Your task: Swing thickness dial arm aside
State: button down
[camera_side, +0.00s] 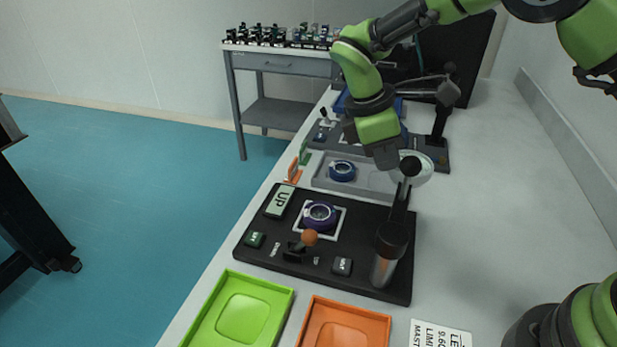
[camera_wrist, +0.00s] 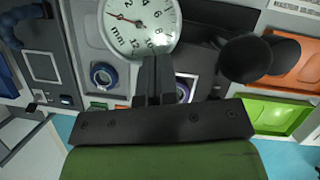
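The dial gauge (camera_wrist: 140,25) has a round white face with a red needle in the wrist view. In the side view its pale disc (camera_side: 425,170) shows beside my gripper. The black dial arm (camera_side: 400,205) runs from the dial's black knob (camera_side: 410,166) to a post with a black cap (camera_side: 391,238). The cap also shows in the wrist view (camera_wrist: 245,60). My gripper (camera_wrist: 157,62) is at the dial's lower edge in the wrist view, its fingers together with nothing seen between them. Whether they touch the dial I cannot tell. A purple ring (camera_side: 320,215) sits in a pale square on the black station (camera_side: 250,240).
An orange-knobbed lever (camera_side: 309,237) and an UP sign (camera_side: 279,202) are on the station. A green tray (camera_side: 280,290) and an orange tray (camera_side: 375,318) lie in front. A grey tray with a blue ring (camera_side: 342,171) is behind.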

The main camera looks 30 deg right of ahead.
jog(key=v, duration=1)
jog(key=shift+r, duration=2.45)
